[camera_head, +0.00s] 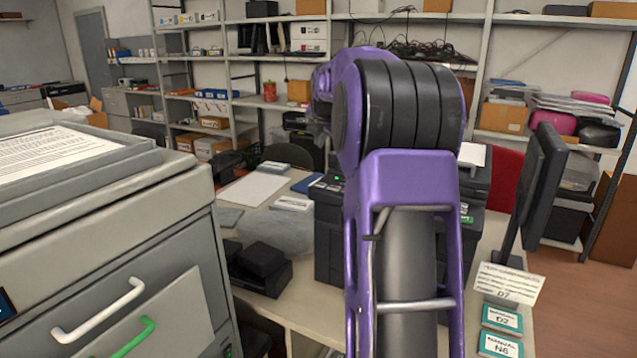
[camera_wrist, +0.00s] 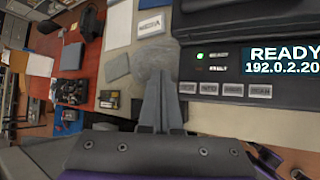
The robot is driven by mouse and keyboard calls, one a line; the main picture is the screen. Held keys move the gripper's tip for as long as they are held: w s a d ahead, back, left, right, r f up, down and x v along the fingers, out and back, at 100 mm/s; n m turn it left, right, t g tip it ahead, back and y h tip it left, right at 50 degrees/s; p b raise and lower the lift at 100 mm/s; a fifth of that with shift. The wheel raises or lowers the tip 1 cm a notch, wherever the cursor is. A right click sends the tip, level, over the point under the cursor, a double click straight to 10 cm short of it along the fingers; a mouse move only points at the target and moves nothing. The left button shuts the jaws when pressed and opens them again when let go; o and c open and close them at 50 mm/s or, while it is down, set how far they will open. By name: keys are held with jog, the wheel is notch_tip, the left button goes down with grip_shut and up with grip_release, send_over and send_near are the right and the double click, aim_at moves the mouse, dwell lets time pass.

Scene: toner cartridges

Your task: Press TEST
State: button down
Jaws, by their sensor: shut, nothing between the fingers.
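In the wrist view, a dark printer panel (camera_wrist: 215,68) carries a row of several grey buttons. Their labels are small and blurred; the leftmost button (camera_wrist: 187,88) may read TEST. My gripper (camera_wrist: 161,76) is shut and empty, its fingertips just left of that leftmost button and apart from it in the picture. I cannot tell the depth gap. The display (camera_wrist: 284,60) reads READY with a number line below, and a green light (camera_wrist: 200,56) is lit beside it. In the head view the black printer (camera_head: 328,235) is partly hidden by my arm, which also hides my gripper.
A dark device (camera_head: 262,265) and papers (camera_head: 255,189) lie on the desk left of the printer. A grey cabinet (camera_head: 120,250) fills the left foreground.

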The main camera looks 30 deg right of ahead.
jog(key=b, duration=0.4)
send_near(318, 182)
jog(key=shift+w+d+r+x, duration=0.1)
jog(key=shift+r+x, duration=0.05)
jog(key=shift+x, duration=0.7)
jog(key=shift+w+d+r+x, duration=0.1)
jog(key=shift+w+r+x, duration=0.05)
jog(key=shift+x, duration=0.7)
jog(key=shift+w+r+x, duration=0.1)
jog(key=shift+x, duration=0.75)
jog(key=shift+f, duration=0.15)
jog(key=shift+f, duration=0.3)
jog(key=shift+f+b, duration=0.4)
jog(key=shift+b, duration=0.1)
jog(key=shift+r, duration=0.1)
dwell(0.4)
jog(key=shift+r+p, duration=0.7)
jog(key=shift+r, duration=0.05)
jog(key=shift+r+p, duration=1.8)
jog(key=shift+r, duration=0.7)
